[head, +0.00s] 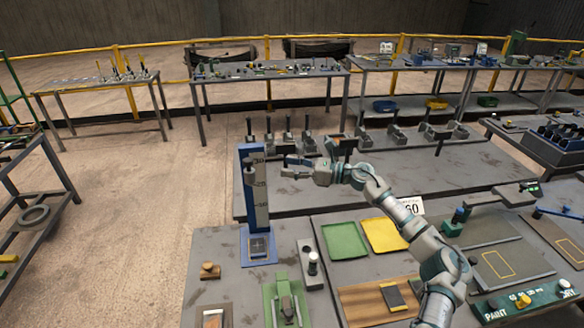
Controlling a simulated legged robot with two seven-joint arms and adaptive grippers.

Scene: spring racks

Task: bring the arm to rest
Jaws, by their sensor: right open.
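My right gripper (288,167) is the only one in view. Its arm comes in from the lower right, bends above the bench and points left. The gripper is open, with nothing seen between its fingers. It appears just right of the upper part of a blue upright stand with a dark scale plate (256,197). I cannot tell whether it touches the stand. My left gripper is not in view.
A green fixture (286,303) stands in front. Several small clamp-like devices line the bench's back. Open floor (130,215) lies to the left.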

